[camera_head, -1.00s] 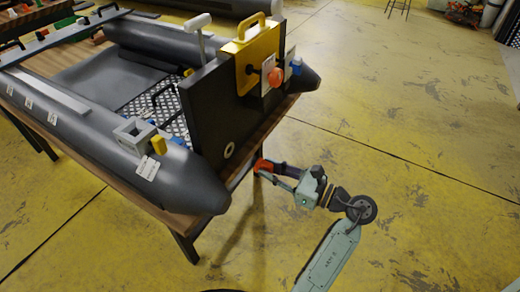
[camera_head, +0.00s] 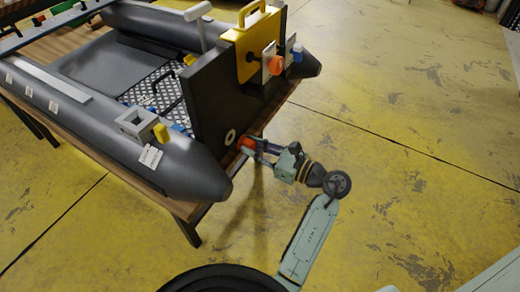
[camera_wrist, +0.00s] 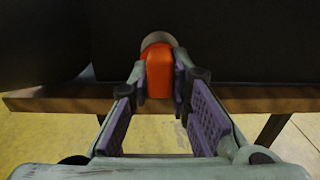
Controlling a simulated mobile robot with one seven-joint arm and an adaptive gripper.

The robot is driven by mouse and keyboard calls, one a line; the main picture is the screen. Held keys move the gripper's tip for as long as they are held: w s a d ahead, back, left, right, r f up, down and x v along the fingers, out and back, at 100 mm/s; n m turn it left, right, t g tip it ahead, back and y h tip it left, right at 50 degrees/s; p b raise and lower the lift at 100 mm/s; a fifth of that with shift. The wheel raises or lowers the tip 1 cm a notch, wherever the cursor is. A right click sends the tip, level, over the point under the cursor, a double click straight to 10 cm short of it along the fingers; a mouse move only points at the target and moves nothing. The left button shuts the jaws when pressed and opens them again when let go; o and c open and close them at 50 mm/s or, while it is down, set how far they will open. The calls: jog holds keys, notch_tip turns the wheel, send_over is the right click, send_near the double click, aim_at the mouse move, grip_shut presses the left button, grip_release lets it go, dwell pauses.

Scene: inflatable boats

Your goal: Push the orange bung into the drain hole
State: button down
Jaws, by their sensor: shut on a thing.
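The orange bung (camera_head: 245,142) is between the fingertips of my gripper (camera_head: 252,148), which is shut on it. In the wrist view the bung (camera_wrist: 159,72) points away from me, level with the fingertips. The drain hole (camera_head: 230,137) is a pale ring low on the boat's dark transom (camera_head: 212,110). The bung is just to the right of this ring in the head view. In the wrist view a grey ring (camera_wrist: 158,39) shows behind the bung's far end. The bung hides most of it, and I cannot tell whether they touch.
The boat's grey tubes (camera_head: 190,172) flank the transom, on a wooden table (camera_head: 170,200). A yellow bracket (camera_head: 250,40) and an orange knob (camera_head: 276,63) sit higher on the transom. The table edge (camera_wrist: 70,102) runs below the bung. The floor to the right is clear.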

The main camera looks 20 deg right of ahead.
aim_at(243, 144)
jog(key=shift+w+a, duration=0.35)
jog(key=shift+w, duration=0.15)
jog(key=shift+b+x, duration=1.05)
jog(key=shift+x, duration=0.1)
dwell(1.3)
jog(key=c, duration=1.4)
grip_release()
jog(key=v, duration=1.2)
jog(key=shift+d, duration=0.1)
